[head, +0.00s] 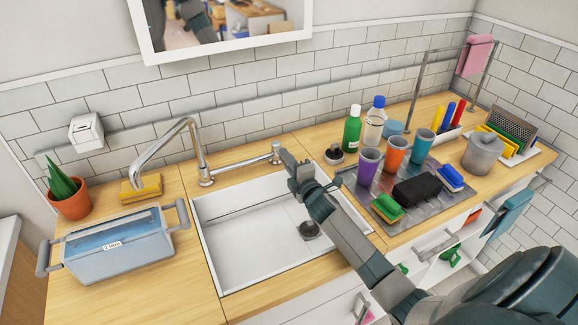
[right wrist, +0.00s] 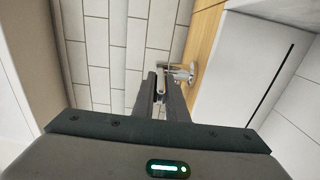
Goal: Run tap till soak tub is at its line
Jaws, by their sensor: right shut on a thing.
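The soak tub (head: 118,262), a translucent blue-grey box with two grey handles and a small white label, stands on the wooden counter left of the sink. Bluish content shows inside; I cannot make out its level against a line. The chrome tap (head: 203,165) stands behind the sink, its spout reaching left to an end behind the tub's rear edge. I see no clear stream. My right gripper (head: 288,166) is at the tap's lever (head: 277,152) at the back of the sink. In the right wrist view the fingers (right wrist: 160,88) are shut on the lever (right wrist: 178,74). My left gripper is out of view.
A yellow sponge (head: 141,188) lies behind the tub, and a potted plant (head: 68,196) stands at the far left. The white sink (head: 240,250) is empty but for a dark drain piece.

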